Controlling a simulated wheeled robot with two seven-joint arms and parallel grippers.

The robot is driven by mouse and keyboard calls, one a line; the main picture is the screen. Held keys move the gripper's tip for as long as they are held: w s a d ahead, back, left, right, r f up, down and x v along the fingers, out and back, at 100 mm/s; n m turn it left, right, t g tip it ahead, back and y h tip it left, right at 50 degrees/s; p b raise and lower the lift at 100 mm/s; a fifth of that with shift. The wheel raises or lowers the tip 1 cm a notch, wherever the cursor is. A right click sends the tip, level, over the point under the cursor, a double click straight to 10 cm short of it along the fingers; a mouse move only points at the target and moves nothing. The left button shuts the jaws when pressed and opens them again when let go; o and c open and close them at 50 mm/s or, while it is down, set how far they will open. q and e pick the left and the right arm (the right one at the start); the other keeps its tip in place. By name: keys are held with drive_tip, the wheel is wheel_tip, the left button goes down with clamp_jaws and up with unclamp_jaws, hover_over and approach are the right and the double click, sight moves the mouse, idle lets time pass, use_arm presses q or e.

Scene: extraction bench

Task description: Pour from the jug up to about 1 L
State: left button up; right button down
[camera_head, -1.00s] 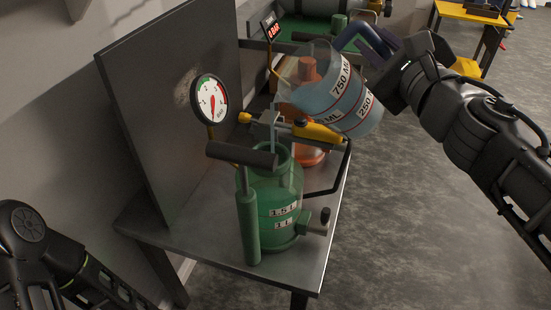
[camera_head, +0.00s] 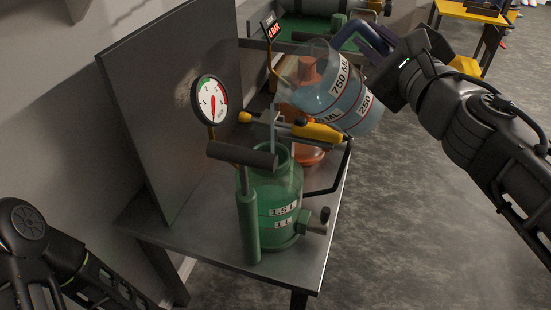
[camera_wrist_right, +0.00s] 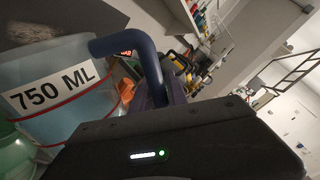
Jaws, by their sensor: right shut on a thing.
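The clear jug (camera_head: 350,103) has "750 ML" and "250" labels, a blue handle (camera_head: 368,40) and bluish liquid inside. It is tilted to the left, with its mouth above the green tank (camera_head: 275,205) and a thin stream falling towards the tank's open neck. The tank is marked "1.5 L" and "1 L"; its liquid level is hard to make out. My right gripper (camera_head: 392,72) is shut on the jug's handle. The jug (camera_wrist_right: 50,85) and handle (camera_wrist_right: 125,42) also show in the right wrist view. My left arm shows at lower left; its fingertips are not clearly visible.
The tank stands on a grey metal bench (camera_head: 215,245) with an upright panel (camera_head: 150,110). A pressure gauge (camera_head: 210,100), a pump handle (camera_head: 242,155) and a yellow-handled lever (camera_head: 318,131) are close to the neck. An orange vessel (camera_head: 308,156) stands behind. A red display (camera_head: 272,27) is at the back.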

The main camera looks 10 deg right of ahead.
drive_tip(key=shift+r, duration=0.15)
drive_tip(key=shift+a+r+n+p, duration=0.3)
drive_tip(key=shift+r+n+p, duration=0.1)
drive_tip(key=shift+r+p, duration=0.15)
drive_tip(key=shift+r, duration=0.1)
idle(1.0)
drive_tip(key=shift+a+r+n+p, duration=0.25)
drive_tip(key=shift+r+n+p, duration=0.05)
idle(1.0)
